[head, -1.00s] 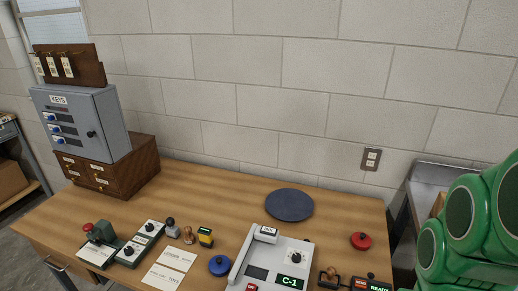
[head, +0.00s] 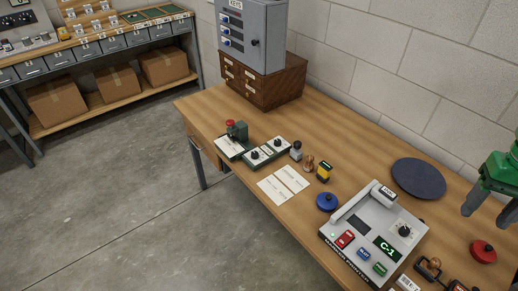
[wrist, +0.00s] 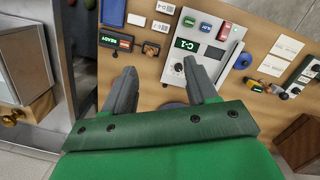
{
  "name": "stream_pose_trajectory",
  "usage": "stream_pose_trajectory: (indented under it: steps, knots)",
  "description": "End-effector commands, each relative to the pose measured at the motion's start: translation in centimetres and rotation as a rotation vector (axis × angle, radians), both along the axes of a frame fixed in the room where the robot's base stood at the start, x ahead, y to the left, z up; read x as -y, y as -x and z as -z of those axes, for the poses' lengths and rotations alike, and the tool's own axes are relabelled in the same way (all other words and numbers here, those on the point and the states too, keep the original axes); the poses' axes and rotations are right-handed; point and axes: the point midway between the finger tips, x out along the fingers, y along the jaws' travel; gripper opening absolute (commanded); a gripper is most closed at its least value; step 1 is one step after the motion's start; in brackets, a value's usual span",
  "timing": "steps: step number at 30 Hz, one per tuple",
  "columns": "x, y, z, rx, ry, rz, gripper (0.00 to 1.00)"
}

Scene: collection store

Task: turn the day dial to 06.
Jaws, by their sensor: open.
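A green base with two white plates, each with a black knob, lies near the table's front edge; its left dial (head: 254,155) and right dial (head: 279,142) show in the head view. Their markings are too small to read, so I cannot tell which is the day dial. The two dials also show at the right edge of the wrist view, the nearer one here (wrist: 303,79). My green gripper (head: 489,209) is open and empty above the table's right part, well away from the dials. In the wrist view its grey fingers (wrist: 160,70) point towards the grey machine.
A grey machine (head: 340,240) with a C-1 display and a knob stands right of the dials. A green stamping device (head: 236,131), paper cards (head: 283,184), small stamps (head: 309,163) and a blue round pad (head: 327,201) surround them. A key cabinet (head: 252,35) stands behind. Floor in front is clear.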

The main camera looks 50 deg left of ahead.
Motion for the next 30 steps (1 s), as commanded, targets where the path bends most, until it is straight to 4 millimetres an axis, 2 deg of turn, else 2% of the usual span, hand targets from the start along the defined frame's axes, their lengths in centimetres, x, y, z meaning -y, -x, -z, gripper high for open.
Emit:
stream_pose_trajectory:
  steps: [1,6,15,22,30]
  knots:
    - [-1.3,-1.1,0.1,0.003,0.000,-0.025,0.57]
    - [-5.1,-4.1,0.3,0.011,-0.002,-0.098,0.57]
    - [-12.5,-8.2,1.4,0.018,-0.004,-0.230,0.57]
    - [-18.8,-10.5,2.7,0.031,-0.012,-0.334,0.57]
    - [-26.5,-11.8,5.0,0.035,-0.017,-0.456,0.57]
